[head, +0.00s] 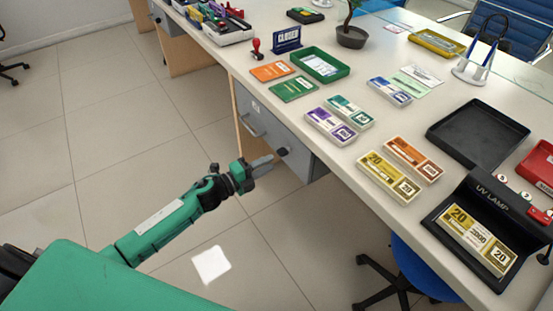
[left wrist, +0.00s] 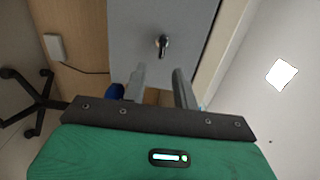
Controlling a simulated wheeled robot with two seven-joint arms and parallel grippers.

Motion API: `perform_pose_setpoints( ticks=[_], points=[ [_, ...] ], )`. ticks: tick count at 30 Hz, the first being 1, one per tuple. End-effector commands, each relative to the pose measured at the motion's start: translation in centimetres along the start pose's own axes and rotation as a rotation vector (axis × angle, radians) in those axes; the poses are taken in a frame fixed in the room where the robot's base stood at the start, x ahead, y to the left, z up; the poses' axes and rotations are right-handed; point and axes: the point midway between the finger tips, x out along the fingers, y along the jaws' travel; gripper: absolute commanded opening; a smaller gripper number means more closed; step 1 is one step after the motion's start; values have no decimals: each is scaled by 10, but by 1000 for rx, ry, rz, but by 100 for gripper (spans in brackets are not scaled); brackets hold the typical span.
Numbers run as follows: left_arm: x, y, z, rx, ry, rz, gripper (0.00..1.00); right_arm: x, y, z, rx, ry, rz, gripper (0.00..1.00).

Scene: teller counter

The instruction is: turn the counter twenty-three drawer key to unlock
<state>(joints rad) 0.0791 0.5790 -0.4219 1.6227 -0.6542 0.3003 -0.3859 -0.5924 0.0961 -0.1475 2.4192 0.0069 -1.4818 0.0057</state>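The grey drawer front (head: 268,128) is under the counter's near edge, with a small label and a bar handle (head: 252,127). A small dark key (head: 283,152) sticks out of it at the right. In the left wrist view the key (left wrist: 162,44) stands out from the grey front (left wrist: 190,25), ahead of the gap between my fingers. My left gripper (head: 262,165) is just left of the key in the head view. Its two fingers are apart in the left wrist view (left wrist: 160,90), with nothing between them. My right gripper is not in view.
The counter top (head: 390,125) holds banknote bundles, a green tray (head: 320,66), a black tray (head: 478,135) and a UV lamp (head: 485,225). A blue swivel chair (head: 415,265) stands below at the right. The floor (head: 130,140) left of the counter is clear.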

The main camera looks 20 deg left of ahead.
Motion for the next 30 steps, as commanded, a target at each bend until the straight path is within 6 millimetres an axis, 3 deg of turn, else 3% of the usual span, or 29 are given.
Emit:
perform_pose_setpoints(
  ticks=[6,13,30],
  points=[
    [-42,1,-1,-2,0,2,29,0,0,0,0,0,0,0],
    [-71,1,0,-3,0,1,29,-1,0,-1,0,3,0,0],
    [-80,0,0,-1,0,0,29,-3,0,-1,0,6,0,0]
  ],
)
